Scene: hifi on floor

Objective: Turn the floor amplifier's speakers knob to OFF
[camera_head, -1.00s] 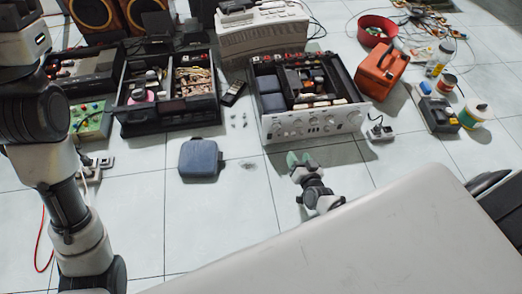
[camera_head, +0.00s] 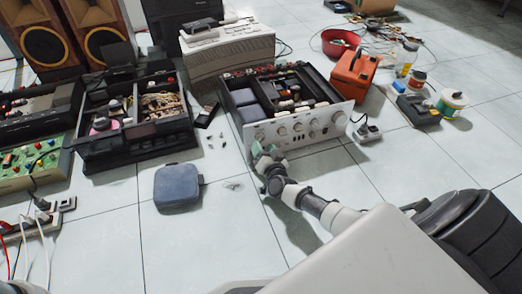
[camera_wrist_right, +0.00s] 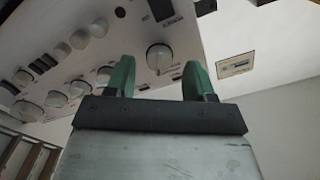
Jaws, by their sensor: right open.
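The floor amplifier (camera_head: 318,127) stands with its lid off and its silver front panel facing me. Several round knobs sit on that panel. My right gripper (camera_head: 265,154) is at the panel's left end, low to the floor. In the right wrist view its two green fingertips (camera_wrist_right: 160,80) are open and empty. A round silver knob (camera_wrist_right: 159,58) with a dark pointer line shows in the gap between them. I cannot tell whether the fingers touch it. Its label is not legible. My left gripper is out of view.
A blue-grey pouch (camera_head: 177,187) lies on the tiles left of my right arm. An opened black unit (camera_head: 135,137) stands to the left. Tiles in front are mostly clear.

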